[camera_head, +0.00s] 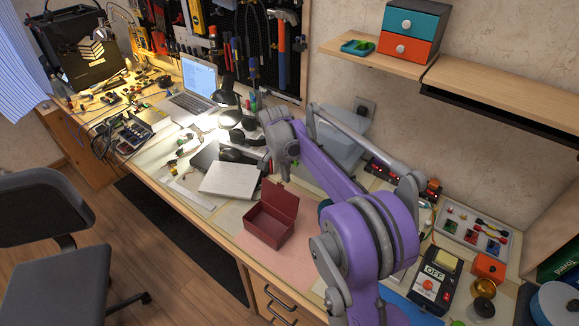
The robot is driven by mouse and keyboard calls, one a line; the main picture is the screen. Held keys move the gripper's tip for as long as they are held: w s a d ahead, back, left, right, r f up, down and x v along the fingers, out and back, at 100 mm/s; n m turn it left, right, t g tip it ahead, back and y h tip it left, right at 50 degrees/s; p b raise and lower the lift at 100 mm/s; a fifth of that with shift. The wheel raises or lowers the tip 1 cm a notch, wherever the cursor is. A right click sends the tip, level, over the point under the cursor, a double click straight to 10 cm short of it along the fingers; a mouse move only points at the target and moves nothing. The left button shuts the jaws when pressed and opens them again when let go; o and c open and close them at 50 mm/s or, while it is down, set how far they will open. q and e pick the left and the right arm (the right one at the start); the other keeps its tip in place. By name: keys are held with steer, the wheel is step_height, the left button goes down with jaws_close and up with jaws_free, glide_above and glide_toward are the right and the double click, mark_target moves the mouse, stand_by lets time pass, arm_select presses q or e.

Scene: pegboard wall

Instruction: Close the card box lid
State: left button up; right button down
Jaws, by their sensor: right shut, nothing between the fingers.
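The card box (264,231) is a small dark red box on a pink mat (290,257) near the front edge of the desk. Its lid (280,199) is open and stands up at the back of the box, leaning slightly. My right gripper (286,178) is small in view, at the end of my purple and grey arm. It appears above and behind the lid in the picture, shut and empty. I cannot tell whether it touches the lid. My left gripper is not in view.
A white closed book or pad (230,180) lies left of the box. A laptop (195,95), a black lamp (228,98) and headphones stand farther back. An OFF-marked device (436,275) and a red-orange box (488,267) are at right. A chair (48,240) stands at left.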

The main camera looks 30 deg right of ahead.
mark_target(280, 186)
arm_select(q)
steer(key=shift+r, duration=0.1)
arm_select(e)
steer(key=shift+s+a+r, duration=0.1)
steer(key=shift+s+a, duration=0.1)
steer(key=shift+a, duration=0.4)
steer(key=shift+s+a+r+t+h+b, duration=0.1)
steer(key=shift+s+a+t+h+b, duration=0.15)
steer(key=shift+a+h, duration=0.35)
steer(key=shift+s+a+t+h+b, duration=0.15)
steer(key=shift+s+a+h, duration=0.15)
steer(key=shift+a+h, duration=0.3)
arm_select(q)
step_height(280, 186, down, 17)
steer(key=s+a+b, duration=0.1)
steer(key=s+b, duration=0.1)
steer(key=b, duration=1.2)
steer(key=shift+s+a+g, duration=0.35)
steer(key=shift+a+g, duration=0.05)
arm_select(e)
steer(key=shift+s+a+f+t+h, duration=0.85)
steer(key=shift+s+a+f+h, duration=0.05)
steer(key=shift+a+f+h, duration=1.2)
steer(key=shift+s+a+f+t+h, duration=0.85)
steer(key=shift+a+f+h, duration=1.05)
steer(key=shift+a, duration=0.25)
steer(key=shift+s+a+f+t+h, duration=0.8)
steer(key=shift+s+a+f+h, duration=0.1)
steer(key=shift+a+f+h, duration=1.15)
steer(key=shift+a, duration=0.1)
